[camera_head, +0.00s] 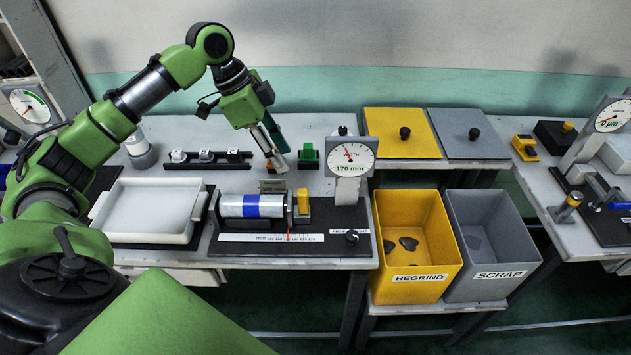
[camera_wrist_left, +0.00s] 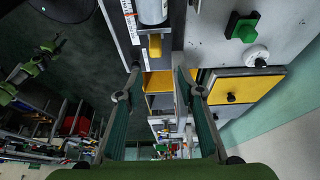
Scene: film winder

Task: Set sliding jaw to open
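The sliding jaw appears to be the yellow block (camera_head: 302,202) at the right end of a silver roll with a blue band (camera_head: 253,205), on a black fixture (camera_head: 285,248) with a white scale strip. The yellow block also shows at the top of the left wrist view (camera_wrist_left: 155,46). I cannot tell whether it touches the roll. My left gripper (camera_head: 278,158) is above and behind the fixture, pointing down, apart from the block. In the left wrist view its two fingers (camera_wrist_left: 158,80) are spread with nothing between them. My right gripper is not in view.
A width dial (camera_head: 352,158) reading 170 mm stands right of the jaw. A green block (camera_head: 308,157) is close to my left gripper. A white tray (camera_head: 148,208) sits left. Yellow regrind (camera_head: 409,265) and grey scrap (camera_head: 487,255) bins stand right, below yellow and grey lids.

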